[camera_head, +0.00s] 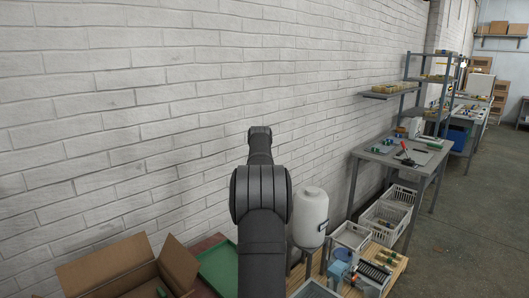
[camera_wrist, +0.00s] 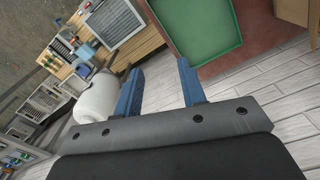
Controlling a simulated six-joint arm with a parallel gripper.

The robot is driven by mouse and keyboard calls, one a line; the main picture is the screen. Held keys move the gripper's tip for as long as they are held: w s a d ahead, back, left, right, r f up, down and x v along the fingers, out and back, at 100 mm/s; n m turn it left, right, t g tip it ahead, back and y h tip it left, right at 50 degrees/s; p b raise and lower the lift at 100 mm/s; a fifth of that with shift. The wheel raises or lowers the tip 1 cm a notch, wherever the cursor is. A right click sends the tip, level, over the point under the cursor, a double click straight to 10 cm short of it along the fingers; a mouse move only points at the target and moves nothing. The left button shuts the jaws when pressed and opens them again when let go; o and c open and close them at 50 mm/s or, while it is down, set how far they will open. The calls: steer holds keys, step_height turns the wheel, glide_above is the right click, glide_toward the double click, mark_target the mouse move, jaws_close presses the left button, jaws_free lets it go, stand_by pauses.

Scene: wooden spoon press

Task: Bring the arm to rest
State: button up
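My gripper (camera_wrist: 158,88) shows in the wrist view with its two blue fingers apart and nothing between them. In the head view my dark arm rises in the middle of the picture in front of the white brick wall. The gripper itself is hidden in that view.
The white tank (camera_head: 309,217) stands right of my arm, and it also shows in the wrist view (camera_wrist: 97,98). An open cardboard box (camera_head: 128,272) and the green tray (camera_head: 218,270) are at lower left. Baskets (camera_head: 386,219) and a workbench (camera_head: 400,160) stand right. The floor (camera_head: 480,215) there is clear.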

steer(key=d+f+m, duration=0.1)
steer(key=d+f, duration=0.1)
steer(key=d, duration=0.4)
steer(key=s+d+f+m, duration=0.1)
steer(key=d+f+m, duration=0.1)
steer(key=d, duration=0.4)
steer(key=shift+s+d+f, duration=0.25)
steer(key=shift+d+f, duration=0.05)
steer(key=shift+f, duration=0.3)
steer(key=shift+o, duration=0.4)
